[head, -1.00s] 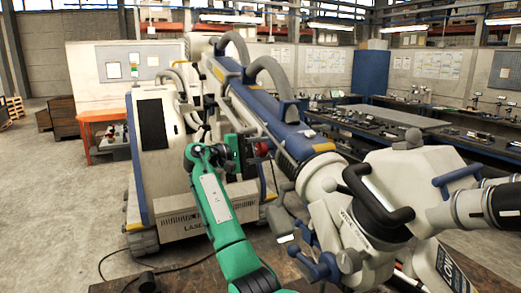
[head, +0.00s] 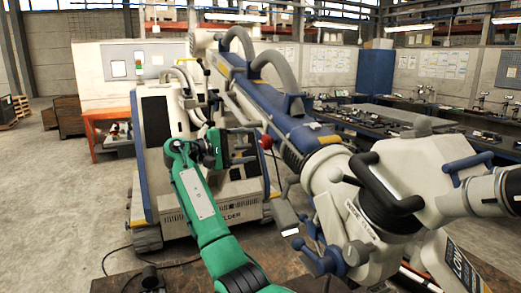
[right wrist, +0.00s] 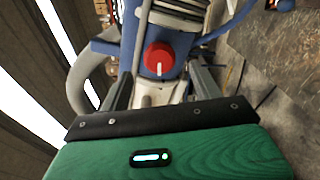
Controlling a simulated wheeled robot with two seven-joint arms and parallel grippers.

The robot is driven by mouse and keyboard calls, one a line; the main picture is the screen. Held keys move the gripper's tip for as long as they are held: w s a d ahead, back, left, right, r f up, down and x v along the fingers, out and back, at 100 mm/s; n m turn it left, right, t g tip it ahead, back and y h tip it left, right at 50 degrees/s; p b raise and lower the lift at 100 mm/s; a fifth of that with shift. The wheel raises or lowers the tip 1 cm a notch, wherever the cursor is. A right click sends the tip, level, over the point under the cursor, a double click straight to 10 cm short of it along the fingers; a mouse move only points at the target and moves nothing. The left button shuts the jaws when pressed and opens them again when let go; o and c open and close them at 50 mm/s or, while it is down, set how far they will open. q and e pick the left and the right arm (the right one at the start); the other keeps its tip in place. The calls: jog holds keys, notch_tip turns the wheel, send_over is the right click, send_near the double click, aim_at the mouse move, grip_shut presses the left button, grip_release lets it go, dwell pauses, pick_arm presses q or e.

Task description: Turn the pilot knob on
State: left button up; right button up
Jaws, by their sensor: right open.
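The red pilot knob (head: 266,142) sits on the side of the blue and cream microscope arm (head: 285,122). In the right wrist view the round red knob (right wrist: 158,59) has a white line pointing down toward my gripper. My right gripper (head: 253,146), on the green arm, is to the left of the knob and faces it. In the right wrist view its two grey fingers (right wrist: 163,84) are spread apart and empty, and the knob shows beyond the gap between them. I see no contact with the knob. My left gripper is not in view.
The microscope's cream base cabinet (head: 165,165) stands behind my arm. A large jointed head with black handles (head: 385,185) fills the right side. Grey hoses (head: 265,60) arch over the arm. A workbench (head: 400,113) is at the back right. Open floor lies to the left.

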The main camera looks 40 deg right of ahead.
jog(key=b+v, duration=0.1)
jog(key=v, duration=0.6)
jog(key=shift+a+b, duration=0.3)
jog(key=shift+b, duration=0.05)
